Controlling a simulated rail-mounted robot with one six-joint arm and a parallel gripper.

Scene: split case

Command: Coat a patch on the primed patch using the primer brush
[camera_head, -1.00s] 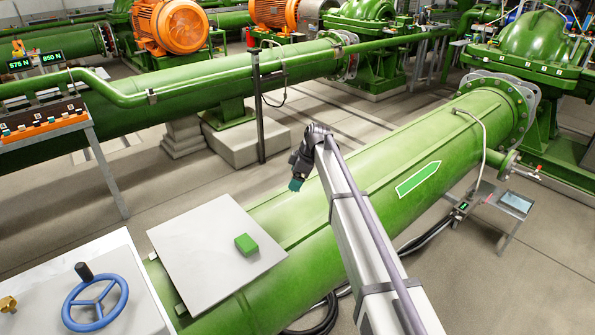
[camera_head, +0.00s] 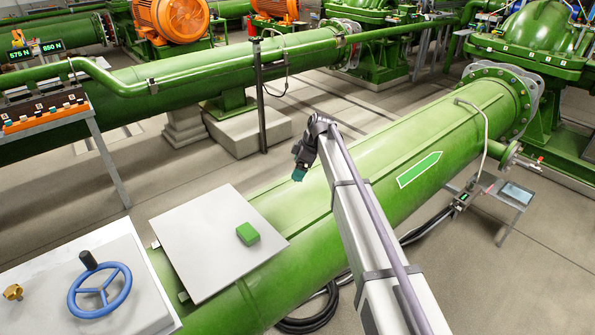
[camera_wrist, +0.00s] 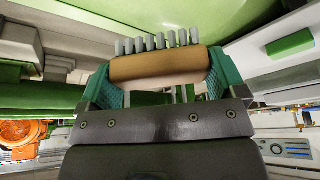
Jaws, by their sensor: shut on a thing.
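My gripper (camera_head: 299,174) hangs above the near green pipe (camera_head: 450,130), at the lower end of my bent wrist. In the wrist view, my gripper (camera_wrist: 160,85) has its two teal fingers shut on the primer brush (camera_wrist: 158,65). The brush has a rounded wooden body with several grey bristle tufts along its far edge. The head view is too small to show the brush clearly. I cannot tell which surface is the primed patch; part of the near pipe is hidden behind my arm.
A light grey square plate (camera_head: 185,237) with a green block (camera_head: 248,234) lies over the near pipe. A blue handwheel (camera_head: 99,291) stands on a white cabinet at lower left. A rack with labelled slots (camera_head: 45,118) is at left. Open floor lies between the pipes.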

